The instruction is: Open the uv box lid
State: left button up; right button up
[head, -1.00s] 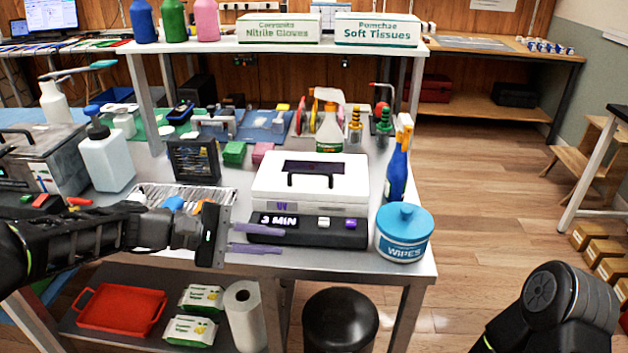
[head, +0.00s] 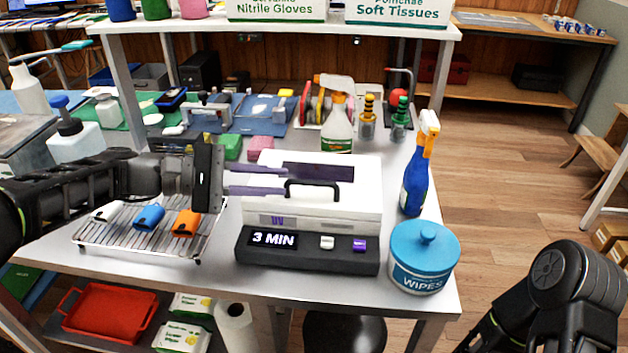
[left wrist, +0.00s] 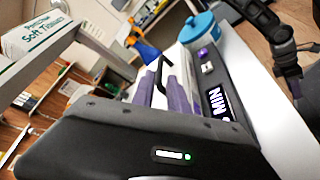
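The UV box (head: 310,212) stands on the table with its white lid (head: 345,195) shut. The lid has a dark window and a black handle (head: 313,183). The dark front panel (head: 310,257) reads "3 MIN". My left gripper (head: 274,180) is just left of the handle, over the lid, its two purple fingers apart with nothing held. In the left wrist view the handle (left wrist: 160,78) appears between the fingers (left wrist: 165,95); I cannot tell whether they touch it. My right arm shows at lower right, but its gripper is out of view.
A blue wipes tub (head: 423,262) and a blue spray bottle (head: 415,180) stand right of the box. A wire rack (head: 120,243) with several small cases lies left, below my left arm. The raised shelf (head: 280,28) crosses the back.

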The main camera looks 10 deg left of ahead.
aim_at(303, 183)
pick_arm(q)
jog(key=shift+b+x, duration=0.4)
jog(key=shift+x, duration=3.5)
jog(key=shift+c, duration=0.3)
grip_shut()
